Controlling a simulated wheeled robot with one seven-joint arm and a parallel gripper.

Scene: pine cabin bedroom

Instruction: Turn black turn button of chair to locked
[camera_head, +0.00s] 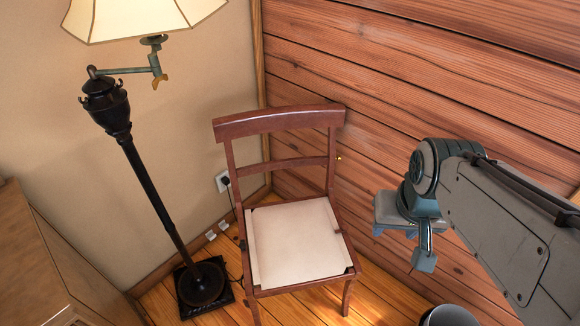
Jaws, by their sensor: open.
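The brown wooden chair (280,122) stands upright in the corner, with a cream seat pad (295,242). A small dark fitting (243,245) shows at the left side of the seat frame, and another dark spot (350,270) is at its front right corner. They are too small to tell which is the black turn button or how it is turned. My gripper (402,247) is open and empty, to the right of the chair and apart from it, with its fingers pointing down.
A black floor lamp (150,190) with a cream shade stands left of the chair. A wooden cabinet (40,265) is at the lower left. A dark round bin (448,316) is at the bottom right. Plank wall (400,90) rises close behind the chair. Some floor is free between chair and bin.

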